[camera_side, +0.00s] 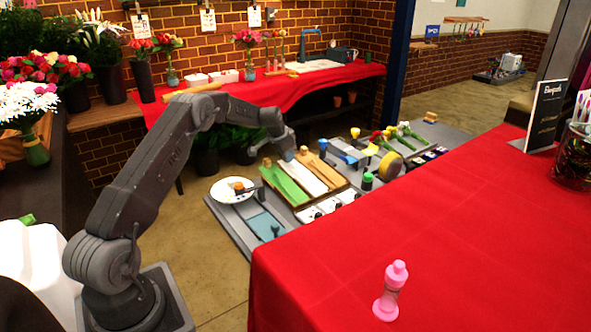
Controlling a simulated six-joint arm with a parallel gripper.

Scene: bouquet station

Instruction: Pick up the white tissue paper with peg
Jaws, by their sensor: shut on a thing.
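The white tissue paper (309,179) lies as a long strip in the wooden tray (314,207), between a green strip (287,185) and a tan strip (322,170). My gripper (288,156) is at the far end of the white strip, low over the tray. It is shut on the peg there; the peg itself is too small and too covered by the gripper to make out. The strip looks to lie flat in its slot; I cannot tell whether any of it is raised.
A white plate (232,190) with small items sits left of the tray. Flowers, a yellow roll (391,165) and small tools lie to its right on the grey board. A red-covered table (450,230) with a pink bottle (391,291) fills the near right.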

